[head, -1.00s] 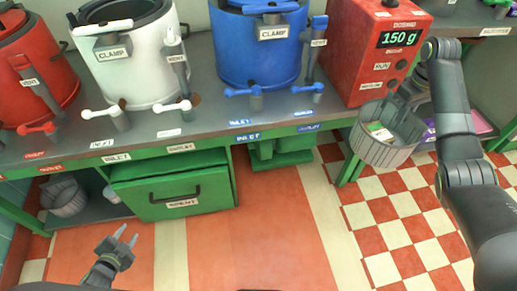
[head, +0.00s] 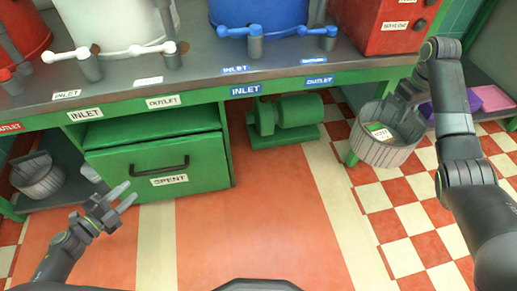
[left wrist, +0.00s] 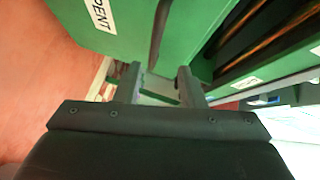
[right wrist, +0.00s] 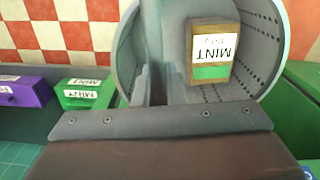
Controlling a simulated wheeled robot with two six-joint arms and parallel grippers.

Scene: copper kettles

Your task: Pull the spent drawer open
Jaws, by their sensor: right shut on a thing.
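The spent drawer (head: 205,165) is a green front with a white SPENT label and a dark bar handle (head: 160,167), under the bench at left in the head view. My left gripper (head: 125,196) is open and empty, in front of the drawer's lower left. In the left wrist view the handle (left wrist: 159,32) runs toward the gap between its open fingers (left wrist: 160,78); it is not gripped. My right gripper (head: 393,100) is shut on a grey perforated basket (head: 385,155). A MINT box (right wrist: 212,55) lies inside it.
The bench (head: 200,88) carries red, white and blue kettles with taps. A second grey basket (head: 38,178) stands on the shelf left of the drawer. A green motor-like unit (head: 285,115) stands right of it. The floor before the drawer is clear.

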